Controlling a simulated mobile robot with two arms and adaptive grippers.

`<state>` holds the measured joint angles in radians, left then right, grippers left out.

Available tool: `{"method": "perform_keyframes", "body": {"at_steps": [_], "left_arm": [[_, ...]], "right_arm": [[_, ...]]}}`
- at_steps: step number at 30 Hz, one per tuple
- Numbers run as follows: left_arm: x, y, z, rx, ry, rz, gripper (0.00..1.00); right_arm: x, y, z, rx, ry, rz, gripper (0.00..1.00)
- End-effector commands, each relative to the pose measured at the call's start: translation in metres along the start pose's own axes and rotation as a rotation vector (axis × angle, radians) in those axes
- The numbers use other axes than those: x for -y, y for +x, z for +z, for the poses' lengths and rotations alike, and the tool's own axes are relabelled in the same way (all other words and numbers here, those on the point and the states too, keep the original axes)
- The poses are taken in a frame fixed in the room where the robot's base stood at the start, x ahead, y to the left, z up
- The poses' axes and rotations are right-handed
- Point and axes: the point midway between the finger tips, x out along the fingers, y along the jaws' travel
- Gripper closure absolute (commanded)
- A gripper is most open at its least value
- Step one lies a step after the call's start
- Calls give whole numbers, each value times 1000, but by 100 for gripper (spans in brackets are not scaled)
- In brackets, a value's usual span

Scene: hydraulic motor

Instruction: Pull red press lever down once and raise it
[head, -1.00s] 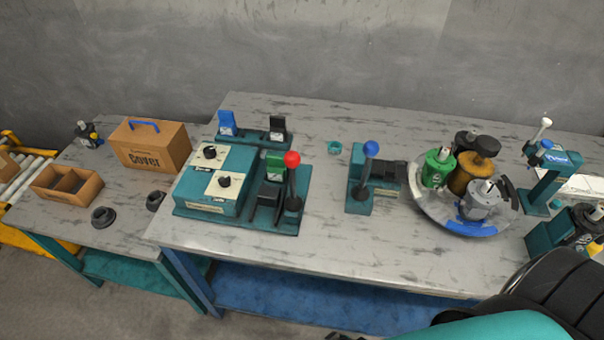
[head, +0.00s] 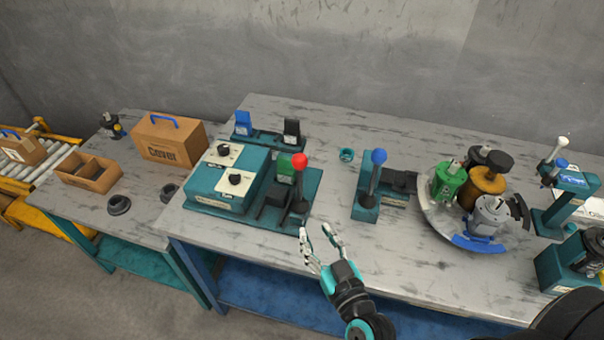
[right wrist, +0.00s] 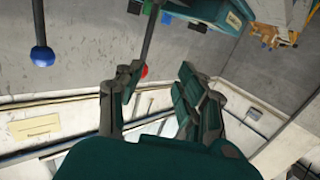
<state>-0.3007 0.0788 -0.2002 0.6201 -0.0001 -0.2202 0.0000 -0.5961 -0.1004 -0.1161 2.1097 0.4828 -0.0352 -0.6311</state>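The red press lever (head: 300,162) stands upright on the teal press unit, its red ball at the top. In the right wrist view the red ball (right wrist: 143,71) shows partly behind a finger, with its dark rod above it. My right gripper (head: 318,232) is open and empty, just in front of and below the lever near the table's front edge. Its two spread fingers also show in the right wrist view (right wrist: 160,78). It appears apart from the lever. My left gripper is in neither view.
A blue-knobbed lever (head: 379,157) stands on a teal press to the right. A round turntable (head: 431,217) carries green, gold and grey motor parts. A teal control box (head: 215,200) is left of the red lever. Bare table lies in front of the blue lever.

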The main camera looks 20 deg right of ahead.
Motion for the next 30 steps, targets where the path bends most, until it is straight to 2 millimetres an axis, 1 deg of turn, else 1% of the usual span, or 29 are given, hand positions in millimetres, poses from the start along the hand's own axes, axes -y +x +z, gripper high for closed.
{"method": "perform_keyframes", "body": {"at_steps": [1, 3, 5, 8, 11, 24, 27, 30], "left_arm": [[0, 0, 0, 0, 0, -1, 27], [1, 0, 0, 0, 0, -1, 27], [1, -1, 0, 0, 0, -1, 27], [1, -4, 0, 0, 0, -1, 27], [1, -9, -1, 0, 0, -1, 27], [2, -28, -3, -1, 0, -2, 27], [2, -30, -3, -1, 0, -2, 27], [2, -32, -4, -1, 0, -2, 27]], "right_arm": [[-5, -1, -7, -32, 3, 32, 63], [-11, -2, -14, -64, 3, 62, 63], [-13, 0, -17, -76, 3, 74, 63], [-15, 10, -20, -81, 1, 77, 63], [-16, 26, -22, -82, 2, 77, 63], [-22, 122, -29, -78, 1, 74, 63], [-24, 140, -30, -78, 2, 74, 63], [-25, 154, -30, -77, 1, 74, 63]]}}
